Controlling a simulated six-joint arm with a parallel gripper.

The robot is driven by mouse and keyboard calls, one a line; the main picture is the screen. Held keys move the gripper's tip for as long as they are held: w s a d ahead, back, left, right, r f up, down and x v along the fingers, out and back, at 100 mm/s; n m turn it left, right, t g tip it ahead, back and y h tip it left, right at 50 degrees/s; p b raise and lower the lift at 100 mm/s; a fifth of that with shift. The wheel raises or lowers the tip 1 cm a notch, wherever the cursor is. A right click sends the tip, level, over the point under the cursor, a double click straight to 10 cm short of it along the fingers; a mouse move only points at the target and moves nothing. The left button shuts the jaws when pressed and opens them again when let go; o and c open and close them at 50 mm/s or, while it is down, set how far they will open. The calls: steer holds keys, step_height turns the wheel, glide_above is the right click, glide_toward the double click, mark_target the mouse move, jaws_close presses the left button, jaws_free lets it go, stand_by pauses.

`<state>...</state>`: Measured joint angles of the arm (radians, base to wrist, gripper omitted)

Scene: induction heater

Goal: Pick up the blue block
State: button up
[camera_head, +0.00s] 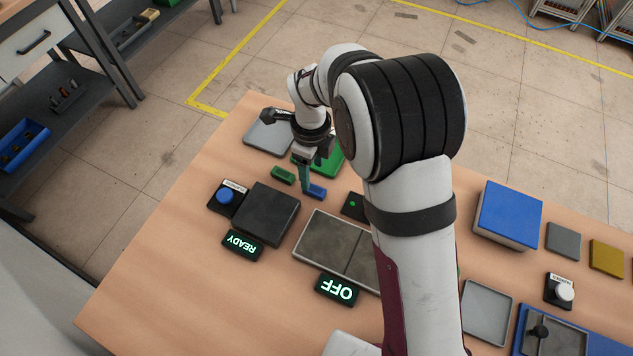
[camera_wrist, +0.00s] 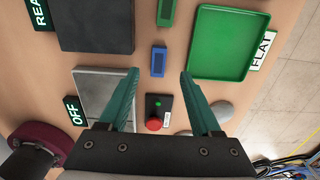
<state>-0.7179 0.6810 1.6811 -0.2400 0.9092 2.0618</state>
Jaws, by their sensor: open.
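The blue block (camera_head: 315,192) lies on the wooden table in the head view, just right of the green block (camera_head: 283,175). In the wrist view the blue block (camera_wrist: 159,62) sits ahead of my gripper (camera_wrist: 160,73), near the middle between the two teal fingers. The green block (camera_wrist: 166,12) lies beyond it. My gripper (camera_head: 306,180) is open and empty, pointing down close to the blue block. From the head view I cannot tell its exact height above the table.
A green tray (camera_wrist: 228,42) and a dark plate (camera_wrist: 95,24) flank the blocks. A red button (camera_wrist: 154,124) stands near my gripper. The READY (camera_head: 243,245) and OFF (camera_head: 337,289) displays, a blue button (camera_head: 225,197) and a grey plate (camera_head: 328,245) are nearby.

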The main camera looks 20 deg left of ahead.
mark_target(312, 188)
step_height(312, 188, down, 7)
steer(key=shift+s+r, duration=0.1)
jaws_close()
stand_by(0.3)
